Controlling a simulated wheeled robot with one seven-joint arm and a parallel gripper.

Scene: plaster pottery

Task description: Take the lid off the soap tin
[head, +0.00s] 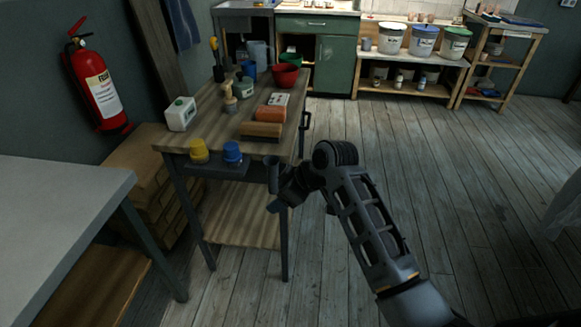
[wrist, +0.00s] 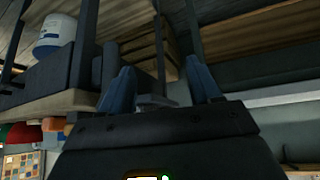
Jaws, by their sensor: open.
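I cannot make out a soap tin with certainty. A white box-like container with a green mark (head: 181,115) stands at the left edge of the wooden worktable (head: 205,125) in the head view; I cannot tell whether it is the tin, and no separate lid shows. My gripper (head: 275,190) is low at the table's front right corner, below the tabletop and apart from the white container. In the wrist view its two blue fingers (wrist: 158,95) are spread with a gap between them, and nothing is held. A small grey part shows behind the gap.
An orange block (head: 270,113), a brown block (head: 261,130) and a red bowl (head: 285,76) stand on top.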

